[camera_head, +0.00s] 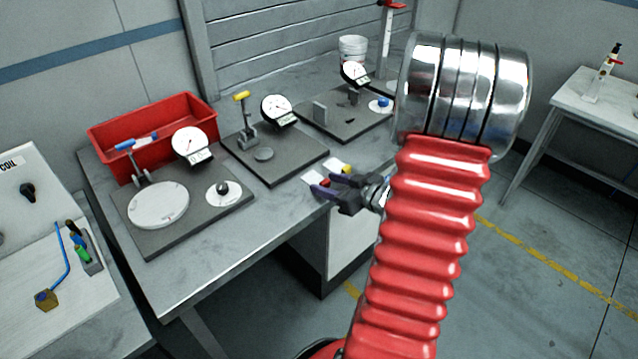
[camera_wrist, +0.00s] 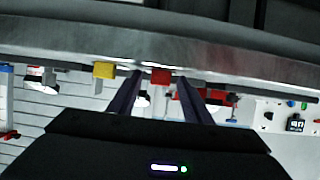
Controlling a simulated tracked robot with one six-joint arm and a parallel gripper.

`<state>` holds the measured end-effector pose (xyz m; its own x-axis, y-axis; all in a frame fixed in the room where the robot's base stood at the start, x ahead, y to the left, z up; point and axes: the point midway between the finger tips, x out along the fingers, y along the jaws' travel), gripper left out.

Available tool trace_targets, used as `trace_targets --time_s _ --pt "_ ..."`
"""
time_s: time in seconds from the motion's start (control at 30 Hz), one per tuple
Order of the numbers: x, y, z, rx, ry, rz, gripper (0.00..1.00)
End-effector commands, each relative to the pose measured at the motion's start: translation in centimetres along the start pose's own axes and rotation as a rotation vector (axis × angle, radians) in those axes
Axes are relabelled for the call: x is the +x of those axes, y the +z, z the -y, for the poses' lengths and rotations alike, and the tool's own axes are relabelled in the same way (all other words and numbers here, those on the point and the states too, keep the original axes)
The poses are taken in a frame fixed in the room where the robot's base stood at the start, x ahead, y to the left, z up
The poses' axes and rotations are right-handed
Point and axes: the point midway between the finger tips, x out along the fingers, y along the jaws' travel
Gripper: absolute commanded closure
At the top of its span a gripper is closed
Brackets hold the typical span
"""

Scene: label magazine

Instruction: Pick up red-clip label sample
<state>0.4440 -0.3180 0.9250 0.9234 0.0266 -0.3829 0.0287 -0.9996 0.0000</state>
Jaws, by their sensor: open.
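The red-clip label sample (camera_head: 311,178) lies at the front edge of the grey workbench, a small white card with a red clip. In the wrist view its red clip (camera_wrist: 161,76) shows between my two fingertips. My gripper (camera_head: 322,186) is open, with its dark fingers pointing at the sample from the bench's front side. The fingers appear to be on either side of the clip, but I cannot tell whether they touch it. A yellow-clip sample (camera_head: 337,164) lies close beside it, and its yellow clip (camera_wrist: 103,70) is left of my fingers in the wrist view.
Dark plates with dial gauges (camera_head: 277,109) stand on the workbench (camera_head: 215,243) behind and left of the samples. A red bin (camera_head: 108,132) and a white bucket (camera_head: 352,48) stand farther back. Bare bench top lies left of the samples.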

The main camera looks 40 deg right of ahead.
Motion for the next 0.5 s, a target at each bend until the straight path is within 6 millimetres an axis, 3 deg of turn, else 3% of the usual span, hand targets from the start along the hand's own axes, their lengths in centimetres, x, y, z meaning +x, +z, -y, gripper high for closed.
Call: trace_targets --time_s 0.07,0.5 --pt "-0.01 0.00 0.01 0.000 0.000 0.000 0.55" --pt "0.00 -0.01 0.02 0.000 0.000 0.000 0.83"
